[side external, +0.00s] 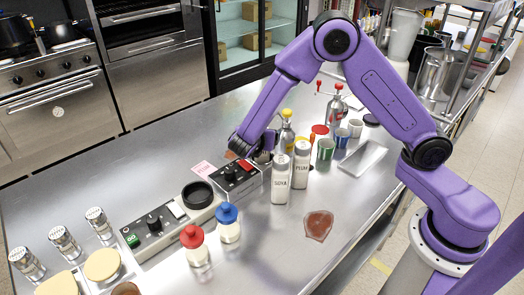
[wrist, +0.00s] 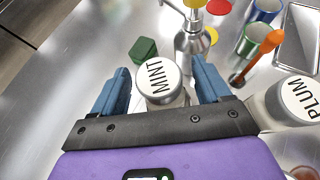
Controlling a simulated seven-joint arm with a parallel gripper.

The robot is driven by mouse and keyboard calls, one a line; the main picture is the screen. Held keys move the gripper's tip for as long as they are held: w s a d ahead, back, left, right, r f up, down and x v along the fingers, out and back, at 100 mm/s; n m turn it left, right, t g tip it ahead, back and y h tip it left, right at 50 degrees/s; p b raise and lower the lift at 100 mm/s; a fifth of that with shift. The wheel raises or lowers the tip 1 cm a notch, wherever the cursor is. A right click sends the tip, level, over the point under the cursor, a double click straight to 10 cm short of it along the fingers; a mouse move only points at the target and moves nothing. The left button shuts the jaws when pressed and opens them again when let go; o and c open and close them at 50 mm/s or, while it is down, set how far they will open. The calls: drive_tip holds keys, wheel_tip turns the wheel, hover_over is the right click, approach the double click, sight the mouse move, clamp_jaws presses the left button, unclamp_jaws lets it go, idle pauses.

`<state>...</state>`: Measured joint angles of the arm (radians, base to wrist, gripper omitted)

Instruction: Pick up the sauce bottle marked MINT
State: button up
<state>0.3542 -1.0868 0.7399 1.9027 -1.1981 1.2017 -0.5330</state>
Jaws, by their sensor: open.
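The sauce bottle marked MINT (wrist: 157,84) shows its white lettered cap in the wrist view, seen from above. It stands between the two blue fingers of my gripper (wrist: 161,70), which are apart with a narrow gap on each side of the cap. My gripper is open and not closed on it. In the side view the arm's end reaches down behind the SOYA bottle (side external: 280,181), and the MINT bottle is mostly hidden there. The PLUM bottle (side external: 301,166) stands beside SOYA; its cap also shows in the wrist view (wrist: 301,99).
A metal pump bottle (wrist: 192,42) and a dark green block (wrist: 143,50) are beyond the MINT bottle. An orange-handled utensil (wrist: 262,50), cups and a tray (side external: 362,158) are to the right. A brown spill (side external: 318,225) lies in front; a control box (side external: 237,179) is left.

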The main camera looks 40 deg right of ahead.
drive_tip(key=c, duration=1.2)
clamp_jaws()
drive_tip(key=shift+r, duration=0.1)
